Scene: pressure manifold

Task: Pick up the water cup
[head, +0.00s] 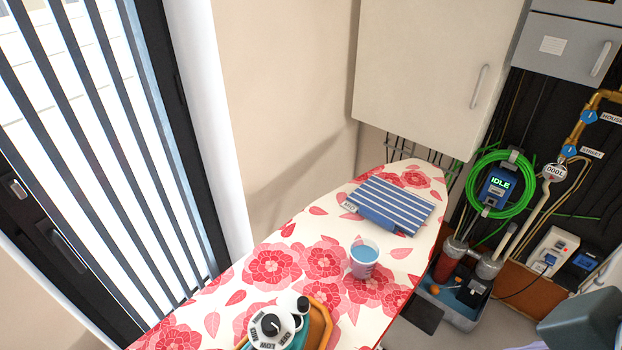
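The water cup (363,262) stands upright on the ironing board with the red flower cover (317,260). It is a pale, slightly see-through cup with blue water in it and small markings on its side. It stands right of the board's middle, just in front of a folded blue-and-white striped cloth. Nothing touches the cup from above.
The striped cloth (390,204) lies behind the cup. A blue-grey bin (452,308), a coiled green hose (473,185) and pipes stand right. A wall cabinet (430,70) hangs behind.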

